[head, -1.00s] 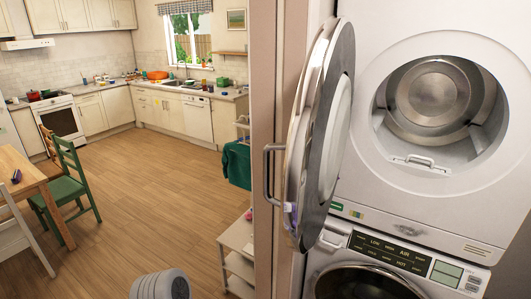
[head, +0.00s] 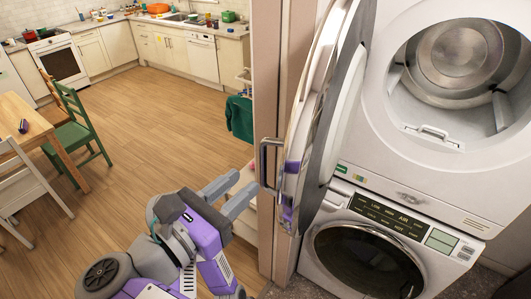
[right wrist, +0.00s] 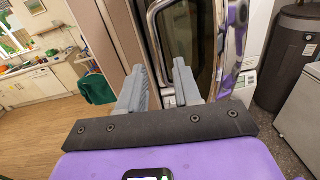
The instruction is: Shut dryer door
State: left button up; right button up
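The dryer (head: 420,172) is the upper machine at the right of the head view, and its drum opening is uncovered. Its round door (head: 325,115) stands swung wide open, seen nearly edge-on, with a metal handle (head: 266,165) on its left side. The door also shows in the right wrist view (right wrist: 236,45), straight ahead. My right gripper (head: 228,192) is open and empty, its two grey fingers pointing toward the door, a little left of and below the handle. Its fingers also show in the right wrist view (right wrist: 160,85). My left gripper is out of view.
A washer (head: 365,250) with its door shut stands below the dryer. A door frame (head: 276,90) rises just left of the dryer door. Open wood floor (head: 130,130) lies left.

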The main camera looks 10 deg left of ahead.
aim_at(261, 167)
jog(key=x, duration=0.7)
jog(key=shift+w, duration=0.1)
grip_shut()
